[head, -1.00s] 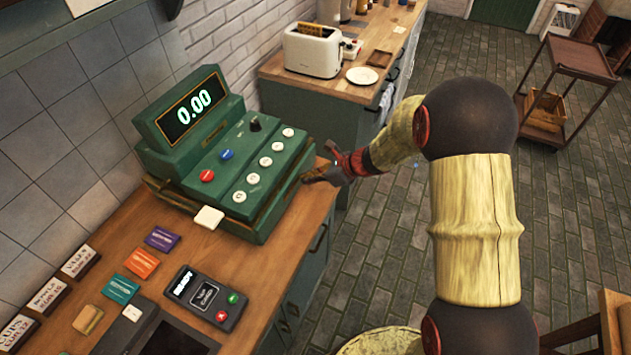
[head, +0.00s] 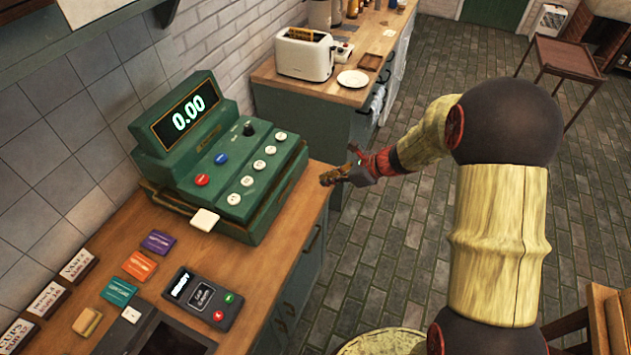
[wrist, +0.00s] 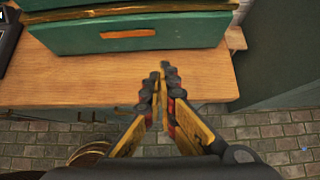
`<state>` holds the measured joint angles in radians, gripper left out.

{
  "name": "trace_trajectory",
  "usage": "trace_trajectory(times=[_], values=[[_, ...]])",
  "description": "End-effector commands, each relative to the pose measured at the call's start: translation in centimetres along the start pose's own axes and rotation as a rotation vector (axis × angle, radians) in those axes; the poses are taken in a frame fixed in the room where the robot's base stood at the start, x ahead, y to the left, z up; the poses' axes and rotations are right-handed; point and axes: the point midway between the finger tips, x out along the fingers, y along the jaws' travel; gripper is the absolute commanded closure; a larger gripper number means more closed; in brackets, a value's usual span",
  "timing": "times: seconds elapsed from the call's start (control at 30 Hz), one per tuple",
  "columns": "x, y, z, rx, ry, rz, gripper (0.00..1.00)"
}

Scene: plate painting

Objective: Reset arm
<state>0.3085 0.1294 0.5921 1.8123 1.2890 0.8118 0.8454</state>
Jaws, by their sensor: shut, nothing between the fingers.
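My gripper (head: 326,179) is shut and empty, just off the front edge of the wooden counter in the head view. In the wrist view the fingertips (wrist: 159,72) are together over the counter's edge, with nothing between them. The green cash register (head: 217,165) stands on the counter to the left of my gripper, showing 0.00. Its green drawer front (wrist: 128,34) is ahead of the fingertips in the wrist view, and a gap shows between them.
The wooden counter (head: 150,216) also carries a card terminal (head: 203,298), several coloured cards and small labelled blocks. A white toaster (head: 309,52) and a plate (head: 353,79) are on the far counter. A brown side table (head: 572,60) stands at the back right. Open brick floor (head: 400,235) lies right of the counter.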

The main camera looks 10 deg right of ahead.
Motion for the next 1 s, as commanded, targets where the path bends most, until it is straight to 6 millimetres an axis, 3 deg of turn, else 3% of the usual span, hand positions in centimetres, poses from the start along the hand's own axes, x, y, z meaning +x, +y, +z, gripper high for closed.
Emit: trace_trajectory(times=[0.1,0.23,0.53,0.67,0.83,1.0], values=[[-1.9,-0.1,0.1,0.001,-0.001,-0.002,1.00],[-2.9,-0.1,0.0,0.001,0.000,-0.002,1.00],[-3.2,0.0,-0.1,-0.009,0.000,0.000,1.00],[-3.2,0.3,-0.3,-0.101,0.007,0.011,1.00],[-3.8,5.0,-3.7,-0.404,0.093,0.150,1.00],[-7.5,9.8,-4.5,-0.793,0.177,0.284,1.00]])
